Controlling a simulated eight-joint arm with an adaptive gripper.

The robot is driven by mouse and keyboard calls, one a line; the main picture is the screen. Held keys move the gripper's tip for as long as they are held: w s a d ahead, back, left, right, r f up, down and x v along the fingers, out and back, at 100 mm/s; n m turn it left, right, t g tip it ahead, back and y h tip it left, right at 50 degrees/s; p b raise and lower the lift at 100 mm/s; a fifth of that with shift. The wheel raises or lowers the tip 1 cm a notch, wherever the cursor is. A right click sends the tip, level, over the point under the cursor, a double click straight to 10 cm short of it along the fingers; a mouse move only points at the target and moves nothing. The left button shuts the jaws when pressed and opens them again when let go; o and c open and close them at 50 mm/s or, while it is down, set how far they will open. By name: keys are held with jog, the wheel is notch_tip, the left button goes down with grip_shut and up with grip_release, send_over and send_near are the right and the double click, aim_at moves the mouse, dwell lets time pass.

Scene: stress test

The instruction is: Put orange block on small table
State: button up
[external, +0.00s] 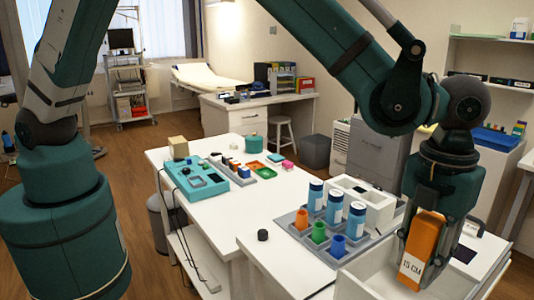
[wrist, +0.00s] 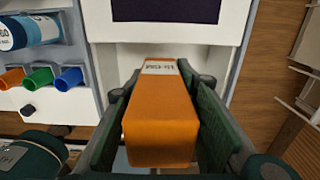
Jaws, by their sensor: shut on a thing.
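An orange block (external: 425,245) with a white label reading "15 CM" stands upright between the fingers of my gripper (external: 433,255) at the right. My gripper is shut on it, over a white tray-like surface (external: 365,285). In the wrist view the orange block (wrist: 160,115) lies between both green finger pads of my gripper (wrist: 160,130). I cannot tell whether the block's lower end touches the surface beneath. Which surface is the small table is not clear; a white table (external: 200,225) stands in the middle, left of the gripper.
A grey rack (external: 300,232) with blue-labelled bottles and coloured cups stands just left of my gripper, beside a white box (external: 375,205). A teal tray (external: 195,180) and small coloured blocks lie farther back.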

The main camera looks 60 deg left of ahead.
aim_at(431, 218)
jog(key=shift+f, duration=0.65)
jog(key=shift+f, duration=1.9)
jog(key=shift+f, duration=0.15)
jog(key=o, duration=1)
jog(key=shift+o, duration=0.2)
jog(key=shift+r, duration=0.2)
notch_tip(431, 218, up, 12)
